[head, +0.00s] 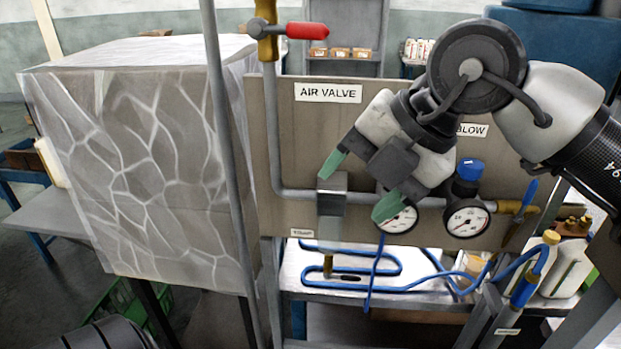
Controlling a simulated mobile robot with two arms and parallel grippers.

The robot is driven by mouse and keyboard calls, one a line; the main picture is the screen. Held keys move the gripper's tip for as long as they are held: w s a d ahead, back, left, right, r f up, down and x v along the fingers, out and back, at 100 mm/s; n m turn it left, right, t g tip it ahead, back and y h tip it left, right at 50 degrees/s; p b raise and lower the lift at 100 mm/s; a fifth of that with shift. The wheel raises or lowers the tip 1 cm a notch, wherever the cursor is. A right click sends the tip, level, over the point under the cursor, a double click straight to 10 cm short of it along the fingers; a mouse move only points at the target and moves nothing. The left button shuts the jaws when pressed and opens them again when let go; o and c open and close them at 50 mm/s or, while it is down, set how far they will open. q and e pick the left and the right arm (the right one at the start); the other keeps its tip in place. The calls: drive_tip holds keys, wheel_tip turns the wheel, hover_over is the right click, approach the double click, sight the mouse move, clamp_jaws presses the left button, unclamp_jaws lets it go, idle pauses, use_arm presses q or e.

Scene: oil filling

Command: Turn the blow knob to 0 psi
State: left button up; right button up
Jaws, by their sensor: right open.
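The blow knob (470,168) is a blue cap on a dark regulator, below a partly covered label reading "BLOW" (473,130) on the panel. A round white gauge (467,221) sits just under it; its reading is too small to tell. My right gripper (360,187) comes in from the upper right, with its two green fingertips spread apart. It is empty in front of the panel, to the left of the blue knob. It partly covers a second gauge (400,221) and hides what is above that gauge. My left gripper is not in view.
A red-handled air valve (307,30) tops a grey pipe at the panel's (288,135) upper left. A blue hose (379,270) loops over the bench below. A white bottle (566,268) stands at lower right. A large wrapped block (150,170) fills the left.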

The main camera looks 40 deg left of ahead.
drive_tip(key=shift+s+a+r+n+g+y, duration=0.25)
drive_tip(key=shift+s+r+g+y, duration=0.2)
drive_tip(key=shift+s+g+y, duration=0.45)
drive_tip(key=shift+s+a+r+n+g+y, duration=0.3)
drive_tip(key=shift+s+r+g+y, duration=0.15)
drive_tip(key=shift+g+y, duration=0.75)
drive_tip(key=shift+s+a+r+n+g+y, duration=0.25)
drive_tip(key=shift+s+r+g+y, duration=0.15)
drive_tip(key=shift+s+g+y, duration=0.45)
drive_tip(key=shift+w+y, duration=0.15)
drive_tip(key=shift+y, duration=0.1)
